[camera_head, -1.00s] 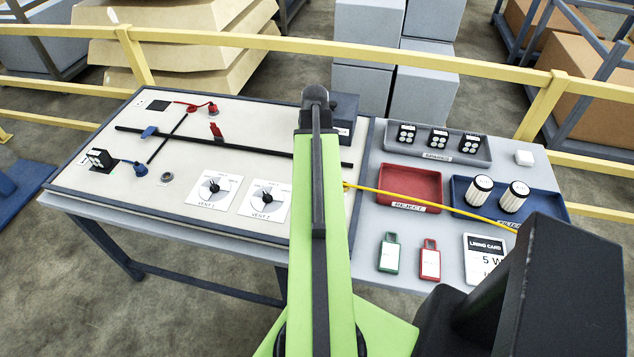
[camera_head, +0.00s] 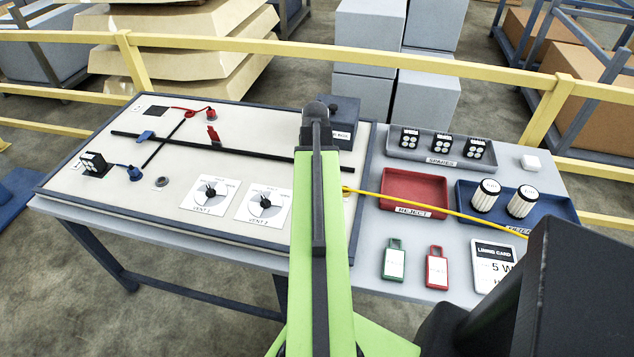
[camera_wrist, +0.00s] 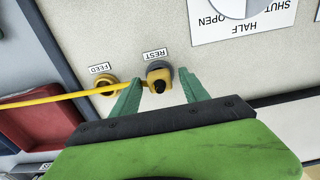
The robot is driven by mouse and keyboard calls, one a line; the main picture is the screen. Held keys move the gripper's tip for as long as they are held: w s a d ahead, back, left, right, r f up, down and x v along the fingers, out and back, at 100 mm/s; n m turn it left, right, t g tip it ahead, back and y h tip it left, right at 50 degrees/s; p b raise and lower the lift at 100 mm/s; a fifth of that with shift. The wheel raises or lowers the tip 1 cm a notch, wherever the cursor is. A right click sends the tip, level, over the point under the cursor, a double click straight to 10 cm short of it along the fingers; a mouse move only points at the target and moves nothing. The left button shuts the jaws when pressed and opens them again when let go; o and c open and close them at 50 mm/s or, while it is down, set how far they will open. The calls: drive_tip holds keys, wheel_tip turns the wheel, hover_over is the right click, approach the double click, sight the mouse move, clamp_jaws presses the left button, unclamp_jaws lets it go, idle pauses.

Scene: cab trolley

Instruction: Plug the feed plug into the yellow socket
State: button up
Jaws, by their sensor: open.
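The feed plug (camera_wrist: 160,88), yellow with a dark centre, sits at a grey round holder (camera_wrist: 158,66) labelled REST in the wrist view. A yellow cable (camera_wrist: 50,97) runs from it to the left. The yellow socket (camera_wrist: 104,84), a ring labelled FEED, is on the same pale panel, left of the plug. My gripper (camera_wrist: 160,77) is open, with one green finger on each side of the plug; I cannot tell whether either touches it. In the head view my green arm hides the plug and gripper; the cable (camera_head: 420,206) shows to the right.
The panel holds two vent dials (camera_head: 210,195) (camera_head: 264,203), a red lever (camera_head: 213,135) and a black rail (camera_head: 240,152). A red reject tray (camera_head: 416,188), a spares tray (camera_head: 440,146) and a blue tray with two filters (camera_head: 487,195) stand right of it. A yellow rail (camera_head: 300,45) runs behind.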

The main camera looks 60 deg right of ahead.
drive_tip(key=shift+c, duration=0.4)
clamp_jaws()
drive_tip(key=shift+r, duration=0.15)
idle(0.4)
drive_tip(key=shift+r+p, duration=2.9)
drive_tip(key=shift+p, duration=0.15)
